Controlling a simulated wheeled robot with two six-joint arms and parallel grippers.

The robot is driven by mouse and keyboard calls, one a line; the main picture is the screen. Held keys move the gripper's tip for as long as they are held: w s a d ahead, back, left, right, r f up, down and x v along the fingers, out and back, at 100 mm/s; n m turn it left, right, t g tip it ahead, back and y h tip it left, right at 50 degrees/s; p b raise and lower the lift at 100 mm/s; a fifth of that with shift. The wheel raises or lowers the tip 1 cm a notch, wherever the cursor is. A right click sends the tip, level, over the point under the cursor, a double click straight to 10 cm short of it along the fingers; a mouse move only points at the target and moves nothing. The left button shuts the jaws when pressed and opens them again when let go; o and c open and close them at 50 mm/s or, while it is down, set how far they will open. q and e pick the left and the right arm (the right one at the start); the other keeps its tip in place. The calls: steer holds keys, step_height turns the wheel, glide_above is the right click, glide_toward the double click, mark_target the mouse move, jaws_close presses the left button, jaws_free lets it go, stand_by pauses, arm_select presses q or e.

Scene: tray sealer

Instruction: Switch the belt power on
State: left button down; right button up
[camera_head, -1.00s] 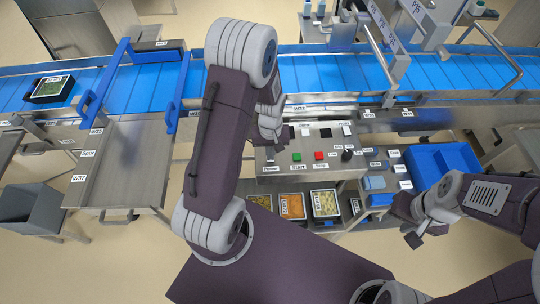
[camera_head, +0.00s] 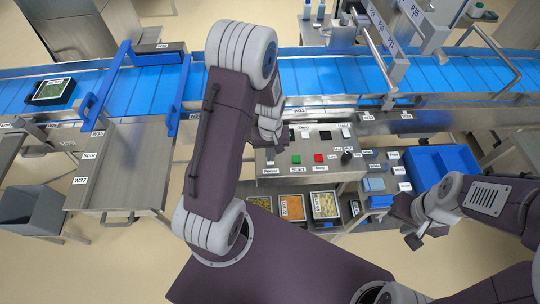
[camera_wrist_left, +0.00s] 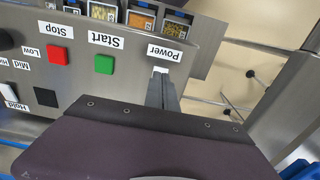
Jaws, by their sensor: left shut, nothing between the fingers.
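The control panel (camera_head: 325,148) stands in front of the belt in the head view. In the left wrist view its Power label (camera_wrist_left: 165,53) lies beside a small white power switch (camera_wrist_left: 160,70). The green Start button (camera_wrist_left: 104,64) and red Stop button (camera_wrist_left: 58,55) are to the left. My left gripper (camera_wrist_left: 163,82) is shut and empty, its tips right at the white switch; I cannot tell whether they touch. In the head view my left gripper (camera_head: 271,145) is over the panel's left end, partly hidden by my arm. My right gripper (camera_head: 422,238) hangs at lower right, away from the panel.
The blue belt (camera_head: 330,75) runs across behind the panel, with a black tray (camera_head: 52,91) at its left. Food bins (camera_head: 325,205) sit below the panel. A blue crate (camera_head: 440,165) stands to its right. A steel table (camera_head: 125,170) is at left.

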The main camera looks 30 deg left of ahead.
step_height(320, 180, up, 5)
steer(key=p, duration=0.4)
stand_by(0.3)
